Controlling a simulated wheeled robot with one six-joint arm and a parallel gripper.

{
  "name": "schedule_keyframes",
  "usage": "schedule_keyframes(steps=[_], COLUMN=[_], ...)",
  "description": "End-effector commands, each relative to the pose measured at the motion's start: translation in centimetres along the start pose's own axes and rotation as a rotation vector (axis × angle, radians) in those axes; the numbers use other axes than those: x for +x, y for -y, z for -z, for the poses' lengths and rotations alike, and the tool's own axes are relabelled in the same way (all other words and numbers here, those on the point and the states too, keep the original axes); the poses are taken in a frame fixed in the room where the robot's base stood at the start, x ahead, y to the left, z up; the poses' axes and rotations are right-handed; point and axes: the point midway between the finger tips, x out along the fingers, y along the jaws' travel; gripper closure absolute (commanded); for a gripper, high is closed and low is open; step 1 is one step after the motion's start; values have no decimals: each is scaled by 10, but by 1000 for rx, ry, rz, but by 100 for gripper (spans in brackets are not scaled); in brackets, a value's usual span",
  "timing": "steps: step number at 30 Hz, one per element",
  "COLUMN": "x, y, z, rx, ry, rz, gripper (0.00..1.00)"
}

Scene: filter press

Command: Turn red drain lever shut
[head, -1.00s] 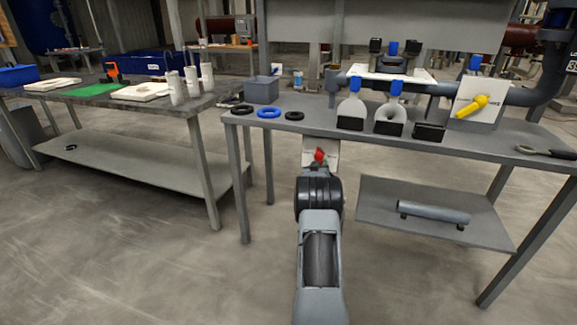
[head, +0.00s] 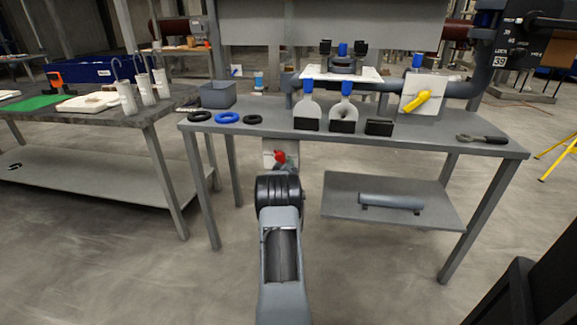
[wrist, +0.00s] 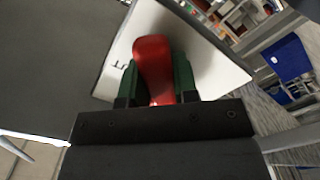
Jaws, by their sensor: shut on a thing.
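The red drain lever (head: 280,156) shows in the head view just beyond the end of my arm, in front of a pale plate (head: 267,147) below the bench top. In the wrist view the red lever (wrist: 153,68) stands between the two green fingers of my gripper (wrist: 156,82), which is shut on it. The pale plate (wrist: 205,58) lies behind the lever and carries dark lettering, partly hidden. In the head view my arm hides the fingers and the lower part of the lever.
The grey bench (head: 400,143) carries black and blue rings, a grey box (head: 217,95), black-based pieces and a yellow lever (head: 418,101). A lower shelf (head: 340,208) holds a grey cylinder (head: 391,202). Another table (head: 125,123) stands left. The floor between is clear.

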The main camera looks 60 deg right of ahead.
Motion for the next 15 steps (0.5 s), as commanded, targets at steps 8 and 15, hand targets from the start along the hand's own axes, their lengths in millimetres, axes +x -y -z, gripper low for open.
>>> schedule_keyframes(steps=[8,15], x=[0,0], y=[0,0], z=[3,3], rx=[-14,-14], ry=[-7,-7], rz=[0,0], gripper=[100,65])
